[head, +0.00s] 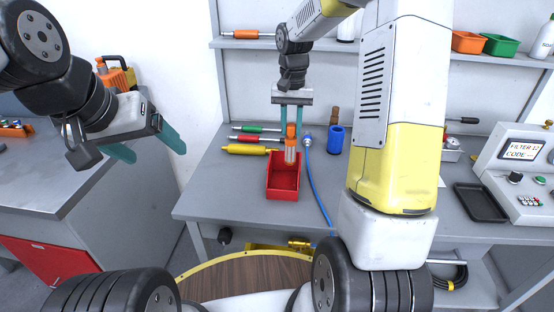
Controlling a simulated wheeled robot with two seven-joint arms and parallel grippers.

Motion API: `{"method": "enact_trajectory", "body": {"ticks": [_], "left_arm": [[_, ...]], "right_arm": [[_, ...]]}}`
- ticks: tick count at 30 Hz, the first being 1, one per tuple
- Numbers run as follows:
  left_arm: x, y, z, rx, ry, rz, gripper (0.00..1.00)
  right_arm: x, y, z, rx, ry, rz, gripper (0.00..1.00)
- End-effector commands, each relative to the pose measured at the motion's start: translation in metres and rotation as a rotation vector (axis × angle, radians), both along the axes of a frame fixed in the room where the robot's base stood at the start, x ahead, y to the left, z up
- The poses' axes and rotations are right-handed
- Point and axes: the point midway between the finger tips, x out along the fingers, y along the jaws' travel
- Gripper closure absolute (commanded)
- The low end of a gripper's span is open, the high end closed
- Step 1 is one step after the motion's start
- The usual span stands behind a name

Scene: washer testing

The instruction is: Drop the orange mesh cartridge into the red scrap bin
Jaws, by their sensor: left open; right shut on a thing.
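The orange mesh cartridge (291,146) is held upright in my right gripper (291,120), whose two teal fingers point down on either side of its top. The cartridge has an orange cap and a pale lower body, and its lower end is over or just inside the red scrap bin (283,190). I cannot tell its exact height above the bin floor. The red bin is an open rectangular box on the grey bench. My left gripper (150,147) is open and empty, off to the left above the floor between the two benches.
A blue cup (335,139) stands behind right. A black tray (480,202) and a control box (520,170) are further right.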

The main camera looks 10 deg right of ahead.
Motion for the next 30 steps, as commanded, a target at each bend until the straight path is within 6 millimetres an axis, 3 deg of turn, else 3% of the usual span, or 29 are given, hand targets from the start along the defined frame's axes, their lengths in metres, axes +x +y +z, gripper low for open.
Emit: {"method": "enact_trajectory", "body": {"ticks": [15,28,29,30], "left_arm": [[0.0,0.0,0.0,0.0,0.0,0.0,0.21],[0.0,0.0,0.0,0.0,0.0,0.0,0.21],[0.0,0.0,0.0,0.0,0.0,0.0,0.21],[0.0,0.0,0.0,0.0,0.0,0.0,0.21]], "right_arm": [[0.0,0.0,-0.051,-0.001,0.001,0.001,1.0],[0.0,0.0,-0.059,0.0,0.0,0.0,1.0],[0.0,0.0,-0.059,0.0,0.0,0.0,0.68],[0.0,0.0,-0.059,0.0,0.0,0.0,0.6]]}}
